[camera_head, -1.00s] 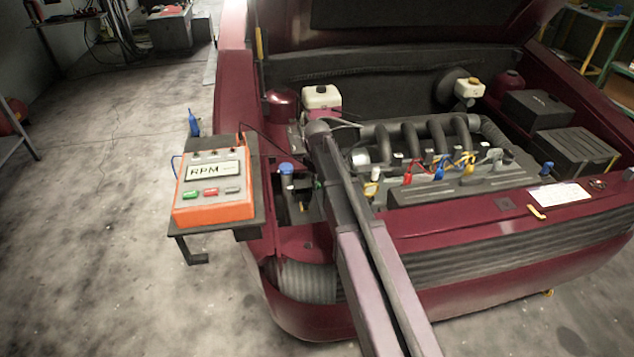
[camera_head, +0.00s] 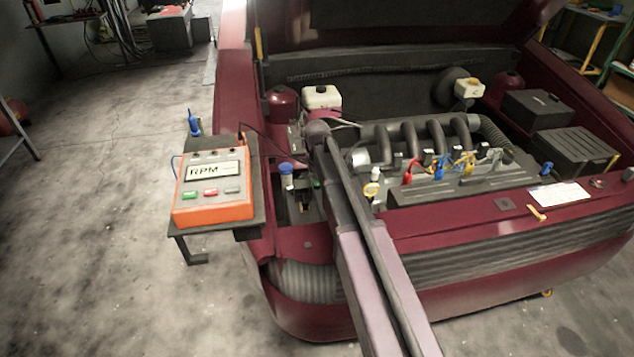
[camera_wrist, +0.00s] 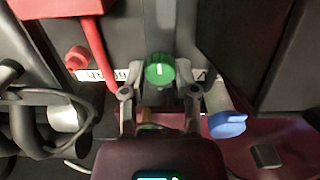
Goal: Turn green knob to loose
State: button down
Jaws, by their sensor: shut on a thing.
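The green knob (camera_wrist: 160,69) is near the middle of the wrist view, with a short white mark that stands nearly upright in the picture. My gripper (camera_wrist: 160,76) is shut on it, one fingertip on each side. In the head view only a small green spot shows beside my arm, and my gripper is largely hidden there by the arm and engine parts. A pale label strip (camera_wrist: 92,75) with dark lettering runs behind the knob, partly covered by my fingers, so its words are not readable.
A red knob (camera_wrist: 77,58) and a red bar stand left of the green knob. A blue cap (camera_wrist: 228,123) is close on the right. Dark hoses (camera_wrist: 40,125) lie at left. In the head view, an orange RPM box (camera_head: 213,190) sits on a side shelf beside the red car.

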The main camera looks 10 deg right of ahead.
jog(key=shift+s+m, duration=0.15)
jog(key=shift+m, duration=0.15)
jog(key=shift+c, duration=1.8)
grip_release()
jog(key=shift+n, duration=0.4)
